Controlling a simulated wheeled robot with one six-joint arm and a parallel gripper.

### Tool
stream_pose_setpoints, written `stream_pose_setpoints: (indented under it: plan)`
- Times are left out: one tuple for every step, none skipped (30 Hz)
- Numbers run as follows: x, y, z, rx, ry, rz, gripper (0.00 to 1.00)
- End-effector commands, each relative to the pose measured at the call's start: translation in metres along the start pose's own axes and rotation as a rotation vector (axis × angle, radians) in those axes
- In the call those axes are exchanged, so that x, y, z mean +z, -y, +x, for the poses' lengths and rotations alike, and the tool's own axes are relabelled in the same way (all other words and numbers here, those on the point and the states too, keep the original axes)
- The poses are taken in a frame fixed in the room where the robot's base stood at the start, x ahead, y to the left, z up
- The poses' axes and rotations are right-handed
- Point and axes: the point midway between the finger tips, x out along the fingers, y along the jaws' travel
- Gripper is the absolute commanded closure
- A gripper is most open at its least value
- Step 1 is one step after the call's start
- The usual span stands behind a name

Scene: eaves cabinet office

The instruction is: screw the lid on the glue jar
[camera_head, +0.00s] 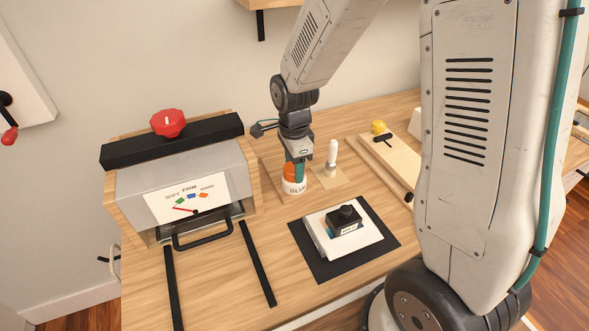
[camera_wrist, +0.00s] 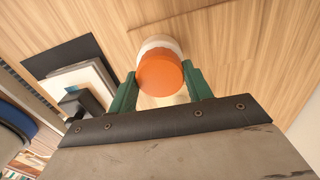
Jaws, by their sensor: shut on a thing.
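The glue jar (camera_head: 294,188) is a white jar with "GLUE" lettering, standing on the wooden bench behind the black mat. The orange lid (camera_head: 289,170) is over the jar's top, between my fingers. My gripper (camera_head: 297,173) points down with its green fingers on the lid. In the wrist view, my gripper (camera_wrist: 163,88) is shut on the orange lid (camera_wrist: 160,74), with a finger on each side. The white jar (camera_wrist: 159,44) shows just beyond the lid. Whether the lid's thread is engaged cannot be told.
A press box with a red knob (camera_head: 168,122) and dial stands left. A white bottle (camera_head: 332,152) is close right of the jar. A black-knobbed block (camera_head: 346,218) sits on white pads on a black mat (camera_head: 309,262). A wooden board (camera_head: 392,157) lies at right.

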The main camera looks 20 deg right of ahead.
Motion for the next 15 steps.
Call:
stream_pose_setpoints:
  plan:
    - [0.001, 0.0002, -0.0001, -0.001, 0.002, 0.076, 0.78]
    - [0.001, 0.0002, -0.0001, -0.001, 0.002, 0.065, 0.42]
    - [0.0009, 0.0002, -0.0001, -0.001, 0.002, 0.06, 0.31]
    - [0.0008, 0.0002, -0.0001, -0.001, 0.001, 0.06, 0.25]
    - [0.0005, 0.0002, -0.0001, -0.001, 0.001, 0.06, 0.25]
    - [0.0002, 0.0002, -0.0001, -0.001, 0.001, 0.06, 0.25]
    - [0.0, 0.0002, -0.0001, -0.001, 0.001, 0.06, 0.25]
    - [-0.0002, 0.0002, -0.0001, -0.001, 0.001, 0.06, 0.25]
    - [-0.0004, 0.0002, 0.0, -0.001, 0.001, 0.06, 0.25]
    - [-0.0005, 0.0002, 0.0, -0.001, 0.001, 0.059, 0.25]
    - [-0.0006, 0.0002, -0.0001, -0.001, 0.001, 0.059, 0.25]
    - [-0.0006, 0.0002, -0.0007, -0.001, 0.001, 0.059, 0.25]
    - [-0.0006, 0.0004, -0.0019, -0.001, 0.001, 0.059, 0.25]
    - [-0.0005, 0.0006, -0.0038, -0.002, 0.001, 0.059, 0.25]
    - [-0.0004, 0.001, -0.0076, -0.004, 0.001, 0.059, 0.25]
